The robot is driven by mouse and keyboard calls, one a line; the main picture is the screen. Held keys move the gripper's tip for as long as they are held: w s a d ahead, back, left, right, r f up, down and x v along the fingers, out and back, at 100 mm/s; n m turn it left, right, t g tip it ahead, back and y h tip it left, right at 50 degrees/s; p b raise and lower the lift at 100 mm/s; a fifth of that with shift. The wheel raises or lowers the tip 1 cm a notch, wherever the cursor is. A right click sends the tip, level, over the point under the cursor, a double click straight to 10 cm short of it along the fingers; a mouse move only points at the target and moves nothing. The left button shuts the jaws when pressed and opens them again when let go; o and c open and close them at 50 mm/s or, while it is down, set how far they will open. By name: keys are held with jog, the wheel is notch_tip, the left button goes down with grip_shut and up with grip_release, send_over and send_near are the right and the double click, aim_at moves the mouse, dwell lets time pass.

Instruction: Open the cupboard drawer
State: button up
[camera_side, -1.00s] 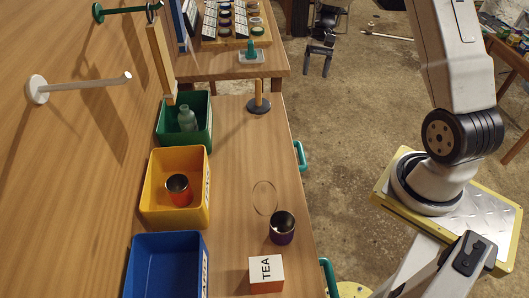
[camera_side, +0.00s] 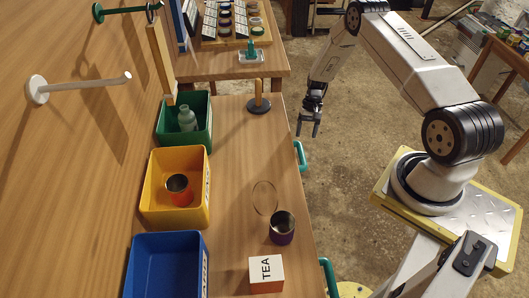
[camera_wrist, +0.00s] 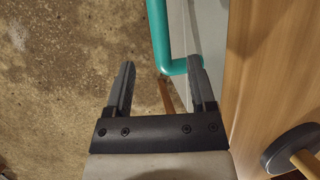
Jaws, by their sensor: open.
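A teal bar handle (camera_side: 300,155) is on the front side of the wooden-topped cupboard (camera_side: 232,165), just below its top edge. A second teal handle (camera_side: 327,275) is nearer the camera on the same side. My gripper (camera_side: 308,133) points down beside the cupboard edge, by the far end of the first handle. In the wrist view my gripper (camera_wrist: 162,65) is open and empty. The bent end of the teal handle (camera_wrist: 160,35) shows between the fingers' lines; I cannot tell the depth gap. The drawer front is mostly hidden in the side view.
On the top stand a wooden peg on a dark base (camera_side: 258,98), a purple can (camera_side: 282,228), a wire ring (camera_side: 265,198) and a TEA box (camera_side: 266,273). Green (camera_side: 207,140), yellow (camera_side: 207,215) and blue (camera_side: 134,280) bins line the left.

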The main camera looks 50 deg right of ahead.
aim_at(302, 152)
jog(key=shift+f, duration=0.15)
jog(key=shift+x, duration=3.85)
grip_shut()
